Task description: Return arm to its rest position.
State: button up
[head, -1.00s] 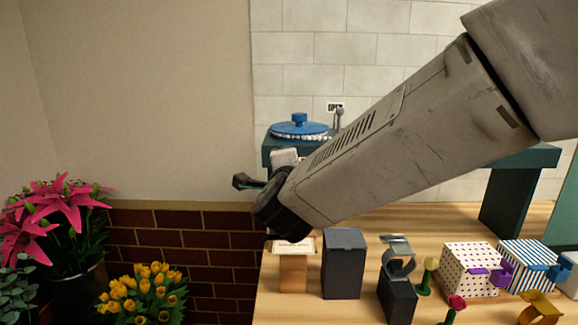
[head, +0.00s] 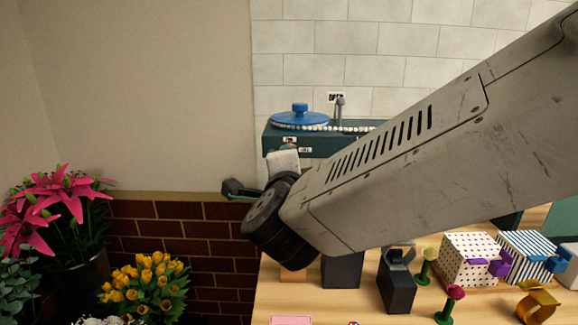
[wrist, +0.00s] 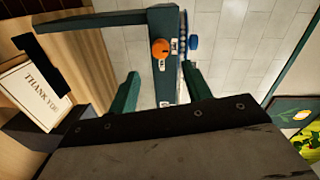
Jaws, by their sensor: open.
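My arm (head: 400,150) reaches across the head view from the upper right, above the wooden table. My gripper (head: 238,188) is at its far end, left of the blue round lid, and is partly hidden by my own wrist. In the wrist view, my gripper's two dark green fingers (wrist: 160,88) stand apart. Nothing shows between the fingertips except the background. The gripper is clear of the things on the table.
A teal shelf (head: 268,142) carries a blue lid (head: 300,118). On the wooden table (head: 335,302) stand dark holders (head: 397,292), a dotted box (head: 466,258) and a striped box (head: 525,256). Yellow flowers (head: 150,285) stand left. A "THANK YOU" card (wrist: 35,92) shows in the wrist view.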

jog(key=s+a+f+n+g+y, duration=0.3)
jog(key=a+f+n+g+y, duration=0.1)
jog(key=a+f+n+y, duration=0.3)
jog(key=s+d+f+n+g, duration=0.2)
jog(key=s+f+n+g, duration=0.1)
jog(key=s+n+g, duration=0.35)
jog(key=s+d+n+g+h, duration=0.1)
jog(key=s+d, duration=0.4)
jog(key=d, duration=0.5)
jog(key=s+d+n+g+h, duration=0.1)
jog(key=s+d+g+h, duration=0.1)
jog(key=s+d, duration=0.4)
jog(key=s+d+n+g+h, duration=0.1)
jog(key=s+d, duration=0.5)
jog(key=d, duration=0.8)
jog(key=shift+d+r+g+h, duration=0.35)
jog(key=shift+g+h, duration=0.4)
jog(key=shift+h, duration=0.45)
